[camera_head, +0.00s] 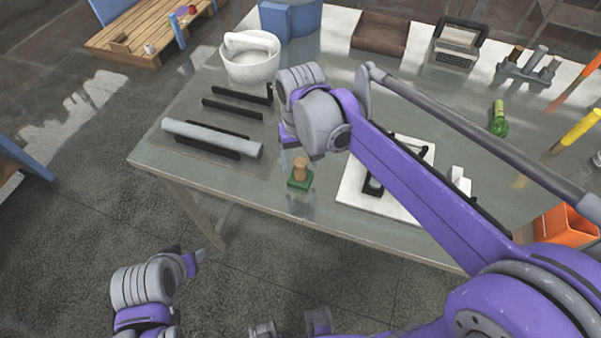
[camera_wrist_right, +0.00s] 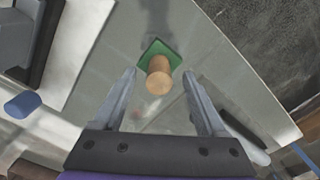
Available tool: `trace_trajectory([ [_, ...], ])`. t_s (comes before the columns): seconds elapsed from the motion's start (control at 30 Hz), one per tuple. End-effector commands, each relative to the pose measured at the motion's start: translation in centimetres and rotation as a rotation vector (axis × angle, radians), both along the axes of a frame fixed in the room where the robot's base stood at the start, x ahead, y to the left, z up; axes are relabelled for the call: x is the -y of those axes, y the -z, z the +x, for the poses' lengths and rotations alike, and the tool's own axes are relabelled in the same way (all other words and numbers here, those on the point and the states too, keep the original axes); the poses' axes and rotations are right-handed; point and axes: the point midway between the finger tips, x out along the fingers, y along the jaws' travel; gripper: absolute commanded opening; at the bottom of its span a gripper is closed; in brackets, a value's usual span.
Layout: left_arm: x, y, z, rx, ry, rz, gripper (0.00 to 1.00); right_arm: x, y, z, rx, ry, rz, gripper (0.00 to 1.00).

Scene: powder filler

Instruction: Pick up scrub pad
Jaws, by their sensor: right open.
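The scrub pad (camera_head: 299,182) is a green square with an upright round wooden handle. It sits on the grey table near its front edge, and it also shows in the right wrist view (camera_wrist_right: 160,50), ahead between the fingers. My right gripper (camera_head: 288,133) is above the table, behind and slightly left of the pad in the head view. Its fingers (camera_wrist_right: 160,85) are apart and empty, with the handle top showing between their tips. I cannot tell whether they surround it. My left gripper (camera_head: 192,262) is low at the left, off the table; its fingers are unclear.
A grey tube (camera_head: 212,138) lies on a dark rack at the left, with a white mortar (camera_head: 250,56) behind. A white board (camera_head: 360,187) with black parts lies right of the pad, partly under my right arm. The tabletop around the pad is bare.

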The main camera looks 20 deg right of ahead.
Motion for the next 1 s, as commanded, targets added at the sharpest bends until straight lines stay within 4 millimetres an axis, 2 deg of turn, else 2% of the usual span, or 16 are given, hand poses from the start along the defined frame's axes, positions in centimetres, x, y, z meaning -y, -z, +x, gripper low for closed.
trace_trajectory([
  [0.1, 0.0, 0.0, 0.0, 0.0, 0.0, 0.0, 0.5, 0.1, 2.0, 0.1, 0.0, 0.001, 0.0, 0.74],
  [0.23, 0.0, 0.1, 0.0, -0.001, 0.0, 0.0, 0.5, 0.1, 3.5, 0.1, 0.0, 0.001, 0.0, 0.74],
  [0.53, 0.0, 0.1, 0.0, -0.001, 0.0, 0.0, 0.5, 0.1, 3.9, 0.1, 0.001, 0.0, 0.0, 0.72],
  [0.93, 0.0, 0.1, 0.0, -0.001, 0.0, 0.0, 0.5, 0.1, 3.9, 0.1, 0.001, 0.0, 0.0, 0.0],
  [1.0, 0.0, 0.1, 0.0, -0.001, 0.0, 0.0, 0.5, 0.1, 3.9, 0.1, 0.001, 0.0, 0.0, 0.0],
])
